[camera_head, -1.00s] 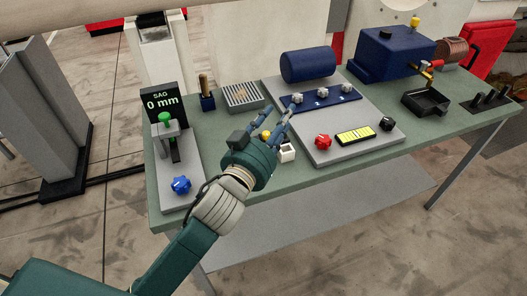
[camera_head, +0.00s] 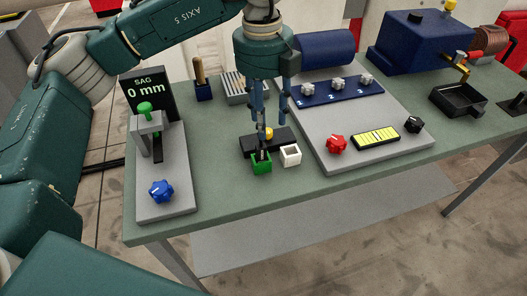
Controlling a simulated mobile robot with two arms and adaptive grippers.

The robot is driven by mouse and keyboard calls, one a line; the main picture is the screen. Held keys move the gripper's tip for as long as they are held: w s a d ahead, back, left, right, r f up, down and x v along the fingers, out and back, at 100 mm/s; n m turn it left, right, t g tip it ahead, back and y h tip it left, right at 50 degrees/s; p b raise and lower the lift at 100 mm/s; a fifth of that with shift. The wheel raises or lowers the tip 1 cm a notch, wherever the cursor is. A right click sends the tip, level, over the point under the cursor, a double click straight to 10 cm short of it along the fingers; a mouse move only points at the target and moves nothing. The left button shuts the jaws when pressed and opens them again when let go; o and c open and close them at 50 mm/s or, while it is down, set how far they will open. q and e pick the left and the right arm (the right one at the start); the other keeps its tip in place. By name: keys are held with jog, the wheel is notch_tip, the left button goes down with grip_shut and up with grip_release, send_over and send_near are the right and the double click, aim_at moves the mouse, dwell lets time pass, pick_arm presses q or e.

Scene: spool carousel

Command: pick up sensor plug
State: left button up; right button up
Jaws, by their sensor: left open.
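My left gripper (camera_head: 267,133) points straight down over the table, its two fingers open around a small dark upright piece (camera_head: 262,155). This piece appears to be the sensor plug, standing in a green square socket (camera_head: 262,166). The fingers partly hide it, and I cannot tell whether they touch it. A white square socket (camera_head: 291,155) stands just to the right and looks empty. A black block (camera_head: 249,140) and a yellow knob (camera_head: 268,132) are behind the fingertips, partly covered. My right gripper is not in view.
At left is a grey panel with a blue knob (camera_head: 161,191), a green-topped lever (camera_head: 146,108) and a "0 mm" display (camera_head: 147,89). At right, a grey plate carries a red knob (camera_head: 336,144) and a yellow gauge (camera_head: 376,138). The front table strip is clear.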

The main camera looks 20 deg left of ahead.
aim_at(261, 146)
pick_arm(q)
jog(key=shift+y, duration=0.3)
jog(key=f, duration=0.2)
jog(key=a+f+p, duration=0.1)
jog(key=shift+a+f, duration=0.15)
jog(key=shift+f, duration=0.65)
jog(key=shift+f+p, duration=0.55)
jog(key=shift+f, duration=0.05)
notch_tip(261, 146, down, 4)
jog(key=shift+r+p, duration=0.2)
jog(key=shift+p, duration=0.55)
jog(key=shift+w+f, duration=0.1)
jog(key=shift+f, duration=0.3)
grip_shut()
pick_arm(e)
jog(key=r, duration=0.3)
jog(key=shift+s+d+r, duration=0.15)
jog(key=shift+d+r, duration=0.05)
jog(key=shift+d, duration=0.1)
